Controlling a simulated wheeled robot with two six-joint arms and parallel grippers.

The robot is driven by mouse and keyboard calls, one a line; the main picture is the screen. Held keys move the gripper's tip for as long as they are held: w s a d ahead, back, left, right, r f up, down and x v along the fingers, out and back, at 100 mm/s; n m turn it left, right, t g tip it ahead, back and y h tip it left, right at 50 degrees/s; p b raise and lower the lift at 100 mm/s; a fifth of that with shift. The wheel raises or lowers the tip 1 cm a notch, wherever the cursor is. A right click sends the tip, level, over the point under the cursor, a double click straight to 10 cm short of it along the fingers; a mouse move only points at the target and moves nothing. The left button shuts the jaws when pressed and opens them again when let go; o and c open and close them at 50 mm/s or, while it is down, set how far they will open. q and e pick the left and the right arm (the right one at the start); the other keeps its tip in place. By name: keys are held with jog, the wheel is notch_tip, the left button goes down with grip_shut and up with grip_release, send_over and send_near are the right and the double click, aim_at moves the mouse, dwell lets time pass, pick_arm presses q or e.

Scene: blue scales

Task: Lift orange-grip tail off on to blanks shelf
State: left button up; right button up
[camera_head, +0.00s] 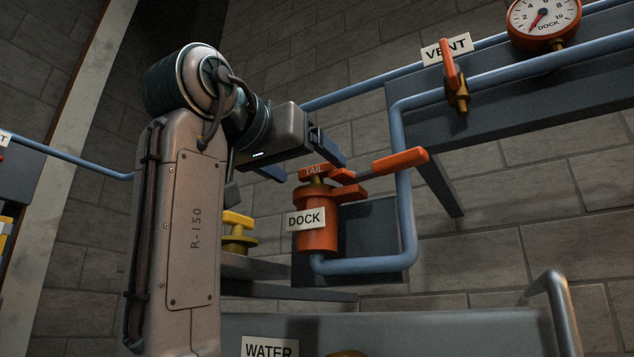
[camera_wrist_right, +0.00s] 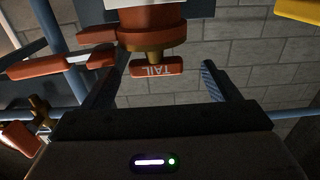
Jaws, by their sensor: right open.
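The tail's orange grip (camera_head: 314,171), marked TAIL, sits on a brass neck at the top of the orange dock body (camera_head: 317,238) labelled DOCK. My right gripper (camera_head: 302,160) is open beside and slightly above the grip. In the right wrist view the TAIL grip (camera_wrist_right: 157,68) shows between the two open fingers (camera_wrist_right: 160,75), with a gap on each side. I cannot tell whether the fingers reach fully around it. No label for the blanks shelf is readable; a grey ledge (camera_head: 265,270) lies behind my arm. My left gripper is out of view.
An orange lever (camera_head: 400,160) sticks out right of the grip, close to the blue pipe (camera_head: 404,200). A yellow-topped fitting (camera_head: 237,220) stands left of the dock. A VENT valve (camera_head: 452,70) and gauge (camera_head: 542,18) are upper right. A WATER-labelled trough (camera_head: 430,325) lies below.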

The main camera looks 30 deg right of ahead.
aim_at(314, 166)
jog(key=shift+d, duration=0.1)
jog(key=shift+w+d+r+p, duration=0.3)
jog(key=shift+d+p, duration=0.35)
jog(key=shift+p, duration=0.45)
jog(key=p+x, duration=0.1)
jog(key=x, duration=0.3)
jog(key=shift+s+d+f, duration=0.1)
jog(key=shift+d, duration=0.05)
jog(key=shift+a, duration=0.2)
jog(key=shift+s+a, duration=0.1)
jog(key=c, duration=0.3)
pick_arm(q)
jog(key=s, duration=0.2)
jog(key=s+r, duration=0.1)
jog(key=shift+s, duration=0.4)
pick_arm(e)
jog(key=c, duration=1)
